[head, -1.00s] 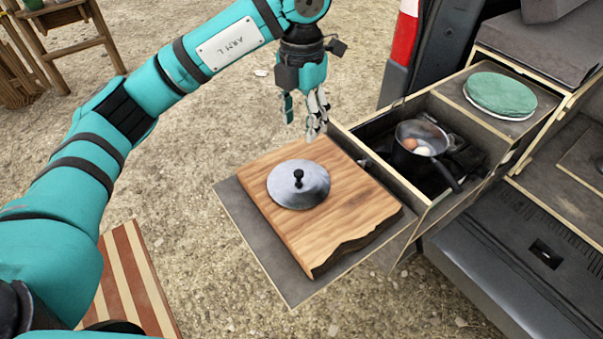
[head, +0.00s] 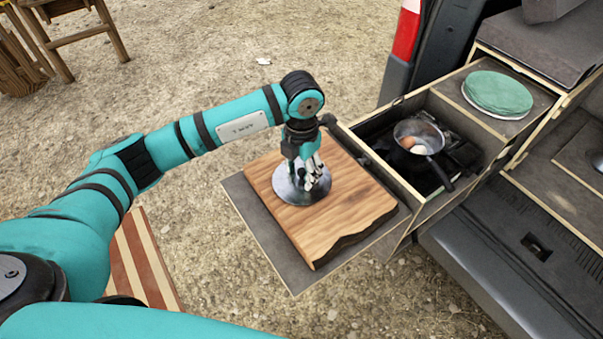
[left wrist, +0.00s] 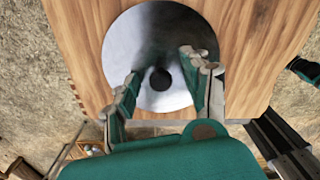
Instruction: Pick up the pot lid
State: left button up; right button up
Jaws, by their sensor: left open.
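The pot lid (head: 290,193) is a round grey metal disc lying on a wooden board (head: 345,218). My left gripper (head: 312,182) points down over the lid in the head view and hides its knob there. In the left wrist view, the lid (left wrist: 150,35) shows with its dark knob (left wrist: 160,78). The open fingers of my left gripper (left wrist: 163,75) stand on either side of the knob, apart from it as far as I can see.
The board lies on a grey pull-out shelf (head: 277,248). To its right, a drawer box (head: 388,180) holds a stove and a pan (head: 422,130) with eggs. A green round item (head: 498,92) lies farther right. A striped surface (head: 140,262) is at lower left.

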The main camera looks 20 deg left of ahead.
pick_arm(q)
jog(key=shift+f, duration=0.1)
grip_shut()
dwell(0.5)
